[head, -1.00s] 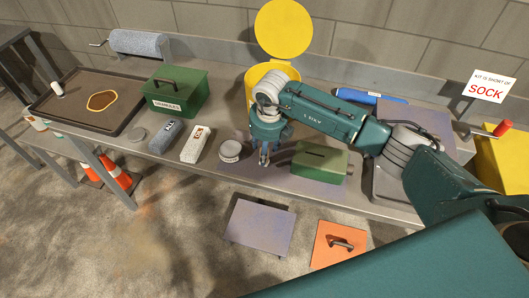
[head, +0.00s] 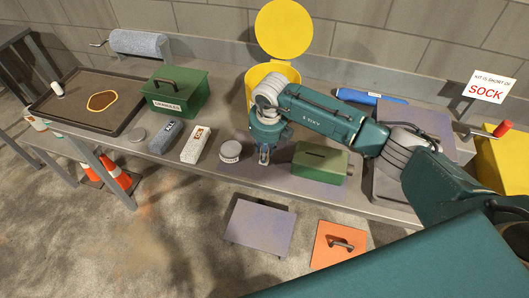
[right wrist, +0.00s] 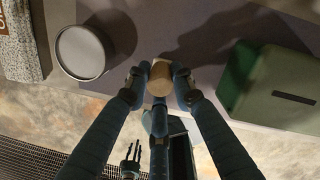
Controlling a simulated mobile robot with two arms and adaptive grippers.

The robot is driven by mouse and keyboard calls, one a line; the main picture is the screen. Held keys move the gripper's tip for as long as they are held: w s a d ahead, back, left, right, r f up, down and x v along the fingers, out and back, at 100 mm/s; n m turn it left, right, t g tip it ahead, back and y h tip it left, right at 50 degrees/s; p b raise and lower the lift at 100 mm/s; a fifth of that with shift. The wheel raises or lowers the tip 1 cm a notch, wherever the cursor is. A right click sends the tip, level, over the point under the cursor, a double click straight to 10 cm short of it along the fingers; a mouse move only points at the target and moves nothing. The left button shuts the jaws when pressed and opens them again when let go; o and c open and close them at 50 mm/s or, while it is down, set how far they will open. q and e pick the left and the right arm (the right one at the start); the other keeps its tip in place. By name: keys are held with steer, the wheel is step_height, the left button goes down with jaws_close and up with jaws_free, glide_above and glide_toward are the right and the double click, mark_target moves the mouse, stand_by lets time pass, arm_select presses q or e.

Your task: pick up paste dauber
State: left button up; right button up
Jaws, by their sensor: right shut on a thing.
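The thing between my right gripper's fingertips, seemingly the paste dauber, shows as a small tan, round-topped piece (right wrist: 160,76) in the right wrist view. My right gripper (right wrist: 160,84) is shut on it, with one fingertip against each side. In the head view my right gripper (head: 264,156) points down at the bench's front part, between a round tin and a green slotted box. The fingers hide most of the held piece there, and I cannot tell whether it is clear of the bench. My left gripper is not in view.
The round tin (head: 230,151) stands close left of the gripper, and the green slotted box (head: 320,161) close right. A yellow bin (head: 287,72) with a raised lid is behind. The grey bench's front edge (head: 220,173) is near.

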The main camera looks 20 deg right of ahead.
step_height(320, 180, up, 20)
steer(key=b, duration=0.5)
steer(key=shift+f, duration=0.1)
stand_by(1.4)
